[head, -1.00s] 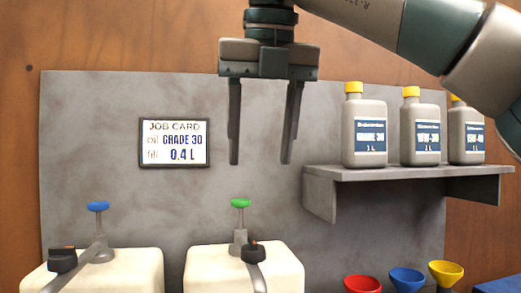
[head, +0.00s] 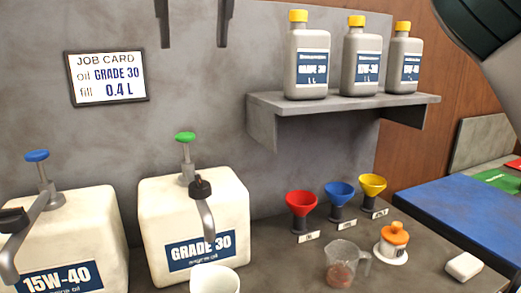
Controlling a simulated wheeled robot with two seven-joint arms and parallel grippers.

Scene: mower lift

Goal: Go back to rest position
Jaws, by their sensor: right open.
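My right gripper (head: 194,22) shows only as two finger ends at the top edge of the head view. The fingers are apart with nothing between them, in front of the grey back panel, above the GRADE 30 jug. My right arm crosses the top right corner. My left gripper is not in view.
Several bottles, one a GRADE 30 bottle (head: 309,60), stand on a wall shelf (head: 345,108). Below are the GRADE 30 jug (head: 195,222), the 15W-40 jug (head: 75,240), a white cup (head: 214,280), red (head: 301,203), blue (head: 340,193) and yellow (head: 372,186) funnels, and a measuring jug (head: 342,266).

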